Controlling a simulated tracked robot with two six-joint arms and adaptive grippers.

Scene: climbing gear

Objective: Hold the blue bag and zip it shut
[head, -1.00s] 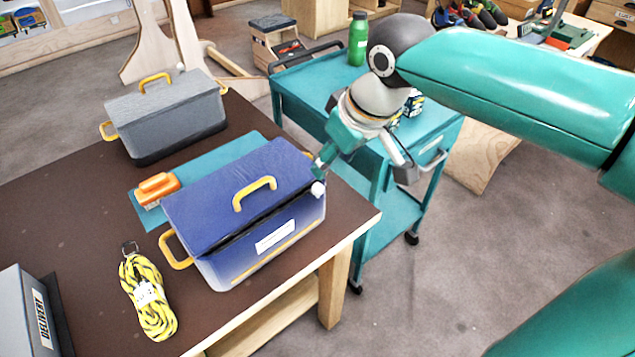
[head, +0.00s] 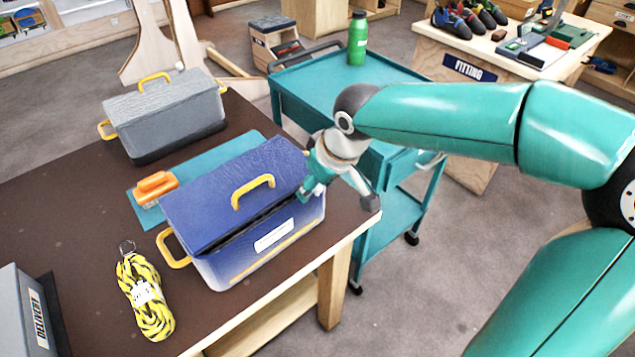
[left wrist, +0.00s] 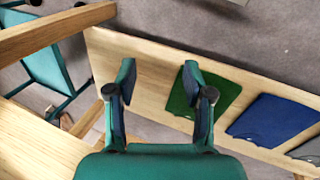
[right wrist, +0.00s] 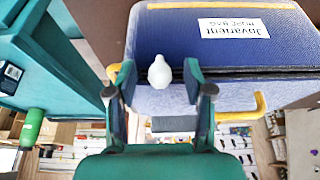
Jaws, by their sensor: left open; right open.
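The blue bag (head: 205,213) stands on the brown table with a yellow handle on top and a white label on its front. A dark open slit runs along the upper front edge. My right gripper (head: 307,190) is at the bag's right end, near the end of the slit. In the right wrist view, a white knob (right wrist: 160,73) lies between the spread, open fingers of that gripper (right wrist: 159,80); I see no clear contact. My left gripper (left wrist: 158,80) is open and empty in the left wrist view, away from the bag, and outside the head view.
A grey bag (head: 165,112) stands behind, and an orange object (head: 155,187) lies on a teal mat (head: 232,152). A yellow rope (head: 147,295) and a grey DELIVERY box (head: 22,310) are at the front left. A teal trolley (head: 310,85) with a green bottle (head: 357,40) stands beyond the table.

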